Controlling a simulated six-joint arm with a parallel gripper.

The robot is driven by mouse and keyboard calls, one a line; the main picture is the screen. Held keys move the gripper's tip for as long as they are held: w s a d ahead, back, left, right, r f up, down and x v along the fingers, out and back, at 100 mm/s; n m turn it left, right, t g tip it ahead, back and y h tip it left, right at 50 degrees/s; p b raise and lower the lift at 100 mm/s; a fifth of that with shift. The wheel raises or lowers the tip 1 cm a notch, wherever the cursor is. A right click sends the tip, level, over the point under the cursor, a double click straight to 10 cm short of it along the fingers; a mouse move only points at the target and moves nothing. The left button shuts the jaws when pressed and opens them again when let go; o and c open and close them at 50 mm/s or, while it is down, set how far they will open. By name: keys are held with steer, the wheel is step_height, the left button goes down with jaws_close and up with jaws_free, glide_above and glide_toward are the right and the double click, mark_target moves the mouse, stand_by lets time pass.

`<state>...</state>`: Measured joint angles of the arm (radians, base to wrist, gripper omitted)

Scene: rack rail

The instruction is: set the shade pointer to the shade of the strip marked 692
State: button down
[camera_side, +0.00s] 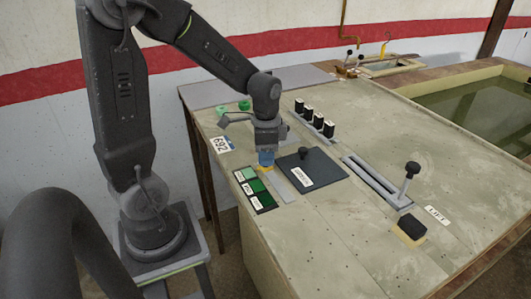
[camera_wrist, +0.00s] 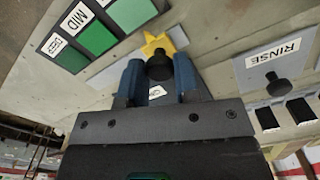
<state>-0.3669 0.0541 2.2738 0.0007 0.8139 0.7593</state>
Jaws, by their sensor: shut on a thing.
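My gripper (camera_side: 266,163) is shut on the black knob (camera_wrist: 159,66) of the yellow shade pointer (camera_wrist: 157,42), its blue fingers on either side. The pointer also shows in the side view (camera_side: 266,168), at the far end of a grey rail strip (camera_side: 283,187). Beside the rail is a shade card (camera_side: 264,209) with three green panels, light at the far end and dark at the near end. The pointer is by the light end. In the wrist view the middle panel (camera_wrist: 97,38) reads MID. A white tag marked 692 (camera_side: 222,144) lies to the left; I cannot make out its strip's shade.
A dark plate with a knob (camera_side: 312,169) lies right of the rail. Several black-topped levers (camera_side: 314,119) stand behind it. A slotted lever (camera_side: 408,180) and a dark block (camera_side: 411,228) are at right.

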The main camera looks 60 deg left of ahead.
mark_target(275, 180)
steer(key=d, duration=0.5)
steer(key=c, duration=0.8)
jaws_free()
steer(key=shift+c, duration=0.2)
step_height(275, 180, up, 14)
steer(key=s+d+f+n+t, duration=0.1)
steer(key=s+d+n+t, duration=0.3)
steer(key=s, duration=0.5)
steer(key=shift+d+f+n+t, duration=0.3)
steer(key=shift+d+t, duration=0.5)
steer(key=shift+d, duration=0.25)
